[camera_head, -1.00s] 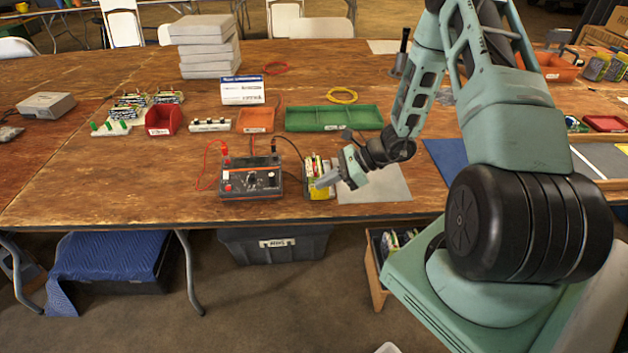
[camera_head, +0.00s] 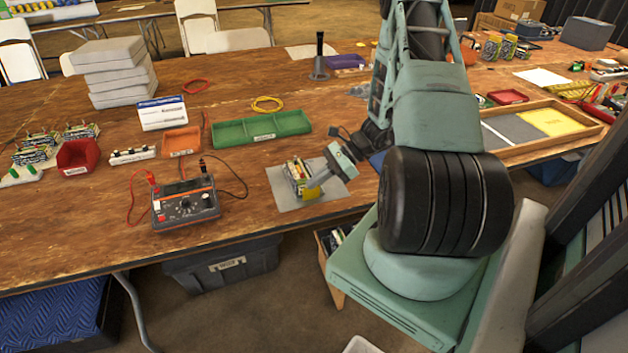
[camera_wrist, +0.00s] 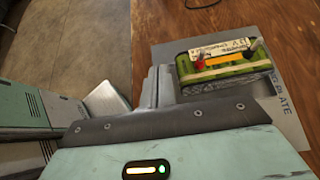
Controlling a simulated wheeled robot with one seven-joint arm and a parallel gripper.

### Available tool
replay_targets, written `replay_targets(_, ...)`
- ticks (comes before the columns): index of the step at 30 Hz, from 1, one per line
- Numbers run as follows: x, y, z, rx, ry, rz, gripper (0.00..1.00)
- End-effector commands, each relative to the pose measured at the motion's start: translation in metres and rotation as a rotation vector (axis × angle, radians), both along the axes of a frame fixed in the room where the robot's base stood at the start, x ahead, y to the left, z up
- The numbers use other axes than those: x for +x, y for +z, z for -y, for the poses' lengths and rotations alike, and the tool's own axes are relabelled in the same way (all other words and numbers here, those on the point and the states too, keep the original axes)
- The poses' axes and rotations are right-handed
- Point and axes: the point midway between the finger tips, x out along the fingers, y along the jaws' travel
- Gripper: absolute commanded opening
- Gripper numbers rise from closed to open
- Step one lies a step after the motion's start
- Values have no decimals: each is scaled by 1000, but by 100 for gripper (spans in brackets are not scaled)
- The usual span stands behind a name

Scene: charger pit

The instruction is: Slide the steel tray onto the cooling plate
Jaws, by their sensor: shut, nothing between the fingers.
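The steel tray (camera_wrist: 232,86) is a small dark grey tray holding a green and yellow battery pack (camera_wrist: 238,64). It sits on the grey cooling plate (camera_wrist: 290,122), whose printed label shows partly in the wrist view. In the head view the loaded tray (camera_head: 296,186) stands upright on the left-middle part of the plate (camera_head: 334,182), with bare plate around it. My gripper (camera_head: 312,186) is shut and empty, low at the right side of the tray. In the wrist view its fingers (camera_wrist: 160,86) are right beside the tray's end; whether they touch cannot be told.
A multimeter (camera_head: 185,204) with red and black leads stands left of the plate. Behind are a green divided tray (camera_head: 262,130), an orange bin (camera_head: 181,142) and a red bin (camera_head: 78,160). The table's front edge is close to the plate. A wooden-framed board (camera_head: 560,150) lies right.

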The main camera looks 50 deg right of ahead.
Motion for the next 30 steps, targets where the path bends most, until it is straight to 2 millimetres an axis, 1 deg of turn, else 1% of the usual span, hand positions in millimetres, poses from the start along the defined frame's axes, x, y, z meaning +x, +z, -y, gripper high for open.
replay_targets(1, -5, -4, 6, -19, -10, -19, 0)
replay_targets(5, -5, 8, 6, -19, -10, -17, 0)
replay_targets(11, 1, 8, 6, -19, -6, -18, 0)
replay_targets(14, -7, 6, 18, -21, -8, -17, 0)
replay_targets(24, -45, 7, 77, -19, -8, -15, 0)
replay_targets(27, -54, 7, 90, -19, -7, -15, 0)
replay_targets(30, -59, 8, 99, -17, -4, -15, 0)
